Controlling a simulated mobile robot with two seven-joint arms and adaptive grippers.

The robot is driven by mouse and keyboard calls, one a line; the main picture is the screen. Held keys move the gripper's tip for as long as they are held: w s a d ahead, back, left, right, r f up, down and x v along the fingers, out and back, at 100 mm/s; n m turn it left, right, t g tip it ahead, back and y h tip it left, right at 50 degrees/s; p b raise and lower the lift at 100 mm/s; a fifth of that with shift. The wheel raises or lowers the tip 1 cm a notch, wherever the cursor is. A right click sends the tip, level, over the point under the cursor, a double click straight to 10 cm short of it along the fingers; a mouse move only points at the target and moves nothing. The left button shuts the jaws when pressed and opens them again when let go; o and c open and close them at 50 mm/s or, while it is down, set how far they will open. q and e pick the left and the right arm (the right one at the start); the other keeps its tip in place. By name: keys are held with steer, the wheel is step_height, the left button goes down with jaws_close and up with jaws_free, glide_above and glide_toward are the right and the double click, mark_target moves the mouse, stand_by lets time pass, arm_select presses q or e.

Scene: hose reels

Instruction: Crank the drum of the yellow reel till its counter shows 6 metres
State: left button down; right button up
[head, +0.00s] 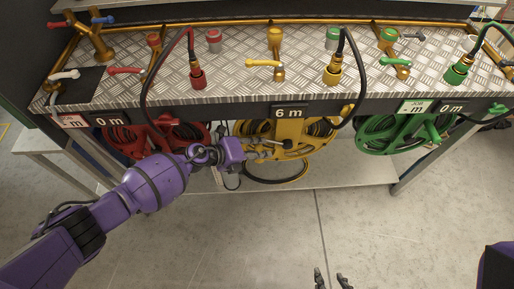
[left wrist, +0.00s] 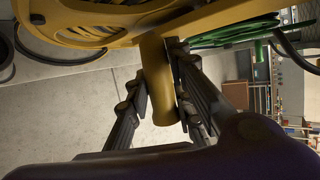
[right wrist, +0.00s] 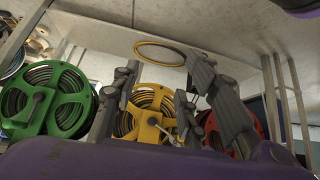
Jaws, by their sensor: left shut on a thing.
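The yellow reel (head: 312,130) hangs under the bench edge, in the middle of three reels. Its counter (head: 289,113) reads 6 m. My left gripper (head: 262,149) is at the left front of this reel. In the left wrist view its fingers (left wrist: 160,80) are shut around the yellow crank handle (left wrist: 156,62), one on each side. In the head view the handle is mostly hidden by the fingers. My right gripper (head: 333,279) is low at the bottom edge, away from the reels. In the right wrist view its fingers (right wrist: 163,78) stand apart and empty.
A red reel (head: 165,138) hangs left with a counter at 0 m, and a green reel (head: 410,132) right, also at 0 m. Taps and hose couplings stand on the metal bench top (head: 225,68). A low shelf (head: 345,174) lies below; the floor (head: 255,235) in front is clear.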

arm_select(q)
steer(key=shift+w+d+r+p, duration=0.1)
steer(key=shift+d+r+p, duration=0.15)
steer(key=shift+r+p, duration=0.35)
steer(key=c, duration=1.7)
jaws_free()
steer(key=shift+d, duration=0.1)
steer(key=shift+o, duration=0.8)
steer(key=shift+f, duration=0.15)
steer(key=shift+s+a+r, duration=0.25)
steer(key=shift+s+a, duration=0.05)
steer(key=shift+a, duration=0.3)
steer(key=v, duration=1)
steer(key=shift+s+a+r, duration=0.2)
steer(key=shift+r, duration=0.15)
